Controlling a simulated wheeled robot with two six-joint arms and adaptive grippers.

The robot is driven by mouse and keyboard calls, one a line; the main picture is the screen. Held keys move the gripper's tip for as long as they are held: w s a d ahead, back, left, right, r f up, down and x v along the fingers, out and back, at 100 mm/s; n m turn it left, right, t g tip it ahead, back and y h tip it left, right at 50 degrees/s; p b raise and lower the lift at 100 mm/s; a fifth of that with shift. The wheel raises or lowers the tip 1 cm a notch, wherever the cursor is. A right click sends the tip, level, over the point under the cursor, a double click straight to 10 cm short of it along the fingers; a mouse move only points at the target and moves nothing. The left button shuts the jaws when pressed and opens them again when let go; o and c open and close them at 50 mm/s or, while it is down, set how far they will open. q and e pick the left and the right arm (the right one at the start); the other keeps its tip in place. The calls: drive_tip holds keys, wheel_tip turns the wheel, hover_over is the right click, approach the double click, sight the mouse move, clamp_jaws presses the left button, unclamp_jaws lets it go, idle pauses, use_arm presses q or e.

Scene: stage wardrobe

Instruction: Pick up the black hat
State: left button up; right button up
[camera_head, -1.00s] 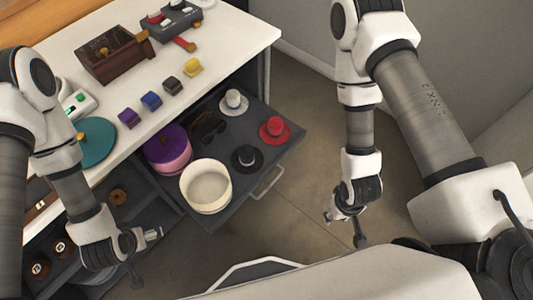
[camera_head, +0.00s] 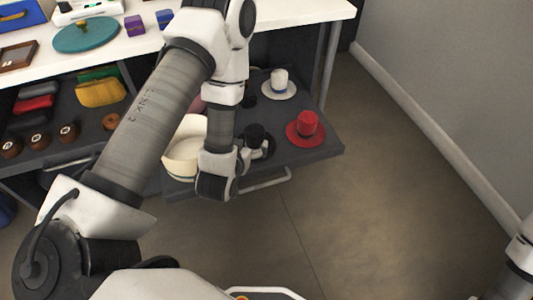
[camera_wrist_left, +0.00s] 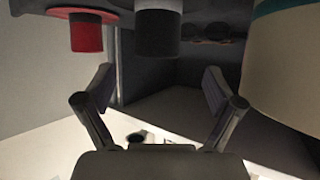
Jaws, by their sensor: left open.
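The black hat (camera_head: 255,134) stands on the dark pulled-out drawer (camera_head: 316,156), brim down, partly hidden by my left gripper. My left gripper (camera_head: 260,150) is open at the near side of the hat, low over the drawer's front. In the left wrist view, the picture is upside down and the black hat (camera_wrist_left: 157,38) shows at the top middle, beyond the fingertips and between their lines. The open fingers (camera_wrist_left: 158,85) have nothing between them. I cannot tell whether they touch the hat. My right gripper is out of view.
A red hat (camera_head: 307,124) stands right of the black hat, a white hat (camera_head: 280,81) behind it. A cream round box (camera_head: 181,153) stands close on the left. The drawer handle (camera_head: 266,181) sticks out in front. Open floor (camera_head: 390,180) lies to the right.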

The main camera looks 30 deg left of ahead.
sight(253, 135)
use_arm(q)
drive_tip(key=b+x, duration=0.1)
drive_tip(key=x, duration=0.2)
drive_tip(key=b+x, duration=0.1)
drive_tip(key=x, duration=0.3)
drive_tip(key=shift+w+d, duration=0.2)
drive_tip(key=shift+r, duration=0.15)
drive_tip(key=c, duration=1.3)
